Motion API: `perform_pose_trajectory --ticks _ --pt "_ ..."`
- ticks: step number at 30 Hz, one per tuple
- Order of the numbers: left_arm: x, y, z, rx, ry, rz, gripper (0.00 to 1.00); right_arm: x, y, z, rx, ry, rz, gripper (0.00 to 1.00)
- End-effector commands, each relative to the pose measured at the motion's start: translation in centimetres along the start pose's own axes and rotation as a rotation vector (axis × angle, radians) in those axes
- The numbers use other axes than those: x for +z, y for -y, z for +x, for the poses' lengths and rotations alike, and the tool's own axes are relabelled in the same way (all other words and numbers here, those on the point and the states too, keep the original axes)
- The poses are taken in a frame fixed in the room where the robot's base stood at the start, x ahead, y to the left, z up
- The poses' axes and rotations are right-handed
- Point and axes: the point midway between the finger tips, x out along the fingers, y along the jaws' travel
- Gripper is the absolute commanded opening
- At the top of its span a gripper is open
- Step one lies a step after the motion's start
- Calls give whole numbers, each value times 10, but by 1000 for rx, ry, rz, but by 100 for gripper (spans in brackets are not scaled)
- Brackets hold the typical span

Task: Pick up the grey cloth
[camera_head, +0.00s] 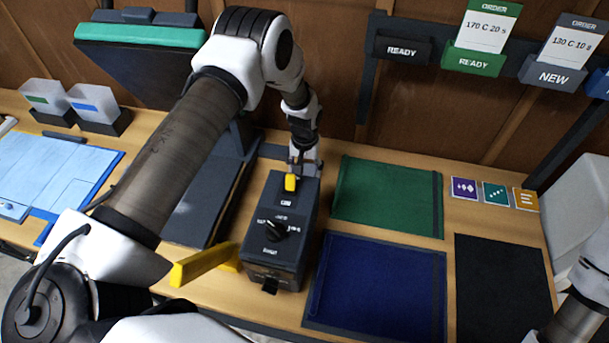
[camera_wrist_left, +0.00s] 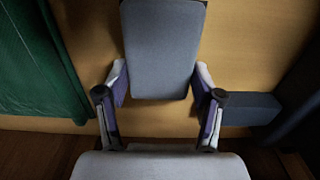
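No cloth that is plainly grey stands out. The nearest in tone is a charcoal, almost black flat sheet (camera_head: 503,285) at the front right of the table; I cannot tell if it is the grey cloth. My left gripper (camera_head: 304,158) is behind the dark control box (camera_head: 272,243), far from that sheet. In the left wrist view its fingers (camera_wrist_left: 160,95) are apart, one at each side of a plain grey face (camera_wrist_left: 163,50), which looks like the box's back. I see nothing clearly gripped. My right gripper is out of view; only part of that arm shows at the lower right.
A green sheet (camera_head: 385,196) and a navy sheet (camera_head: 378,287) lie right of the control box. A heat press (camera_head: 140,36) stands left, behind my left arm. A light blue folded item (camera_head: 45,175) lies far left. Order holders (camera_head: 475,58) hang on the back wall.

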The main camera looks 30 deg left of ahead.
Motion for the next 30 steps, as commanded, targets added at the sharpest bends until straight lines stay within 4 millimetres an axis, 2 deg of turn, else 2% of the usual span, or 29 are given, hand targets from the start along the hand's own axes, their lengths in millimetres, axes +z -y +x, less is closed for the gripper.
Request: perform_pose_trajectory --ticks 8,13,17,24,27,30 --pt "0 0 0 0 1 0 38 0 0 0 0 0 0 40" --pt "-1 0 -10 1 -1 0 38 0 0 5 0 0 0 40" --pt "-1 -1 -31 2 -3 -1 38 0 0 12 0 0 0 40" --pt "0 0 -83 1 -3 0 37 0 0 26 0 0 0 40" --pt "0 0 -96 0 -1 0 37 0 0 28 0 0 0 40" --pt "0 0 -100 0 1 0 37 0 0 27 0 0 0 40"
